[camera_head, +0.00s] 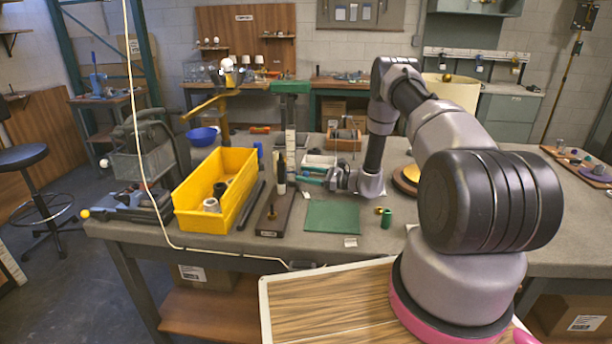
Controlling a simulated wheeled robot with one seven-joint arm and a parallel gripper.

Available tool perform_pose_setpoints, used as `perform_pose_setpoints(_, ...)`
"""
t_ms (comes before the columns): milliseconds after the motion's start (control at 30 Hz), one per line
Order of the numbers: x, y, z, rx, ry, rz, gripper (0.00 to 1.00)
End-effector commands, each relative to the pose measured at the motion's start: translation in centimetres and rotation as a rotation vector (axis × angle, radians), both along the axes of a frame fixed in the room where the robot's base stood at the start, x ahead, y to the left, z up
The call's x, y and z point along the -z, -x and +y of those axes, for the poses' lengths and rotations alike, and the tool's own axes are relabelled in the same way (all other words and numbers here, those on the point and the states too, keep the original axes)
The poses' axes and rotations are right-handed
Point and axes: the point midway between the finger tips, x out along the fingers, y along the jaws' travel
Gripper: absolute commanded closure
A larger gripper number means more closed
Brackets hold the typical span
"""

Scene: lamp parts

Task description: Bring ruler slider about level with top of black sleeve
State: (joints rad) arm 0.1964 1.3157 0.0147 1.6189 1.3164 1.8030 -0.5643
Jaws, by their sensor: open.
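A ruler (291,142) stands upright behind a wooden stand (274,213) on the workbench. A slim black sleeve (281,172) stands upright just in front of the ruler and hides part of it. The ruler slider is too small or hidden to pick out clearly. My gripper (304,175) reaches in from the right with teal fingers pointing left. It is open, just right of the sleeve and the ruler. Whether its fingers touch anything cannot be told from here.
A yellow bin (217,190) with small parts stands left of the stand. A green mat (333,217) lies in front of my gripper, with a green cylinder (386,219) to its right. A tray (319,160) and a wooden box (344,140) sit behind my gripper.

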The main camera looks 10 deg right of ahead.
Motion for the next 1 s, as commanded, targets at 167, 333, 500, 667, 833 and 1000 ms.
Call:
perform_pose_setpoints(167,-0.01,0.0,-0.01,0.0,0.0,0.0,0.82)
perform_pose_setpoints(333,-0.07,-0.08,-0.07,0.002,0.0,-0.002,1.0)
perform_pose_setpoints(500,-0.13,-0.15,-0.13,0.004,0.0,-0.003,1.0)
perform_pose_setpoints(667,-0.18,-0.22,-0.18,0.006,-0.001,-0.005,1.0)
perform_pose_setpoints(833,-0.23,-0.29,-0.24,0.007,-0.001,-0.006,1.0)
perform_pose_setpoints(1000,-0.27,-0.33,-0.29,0.008,0.0,-0.007,1.0)
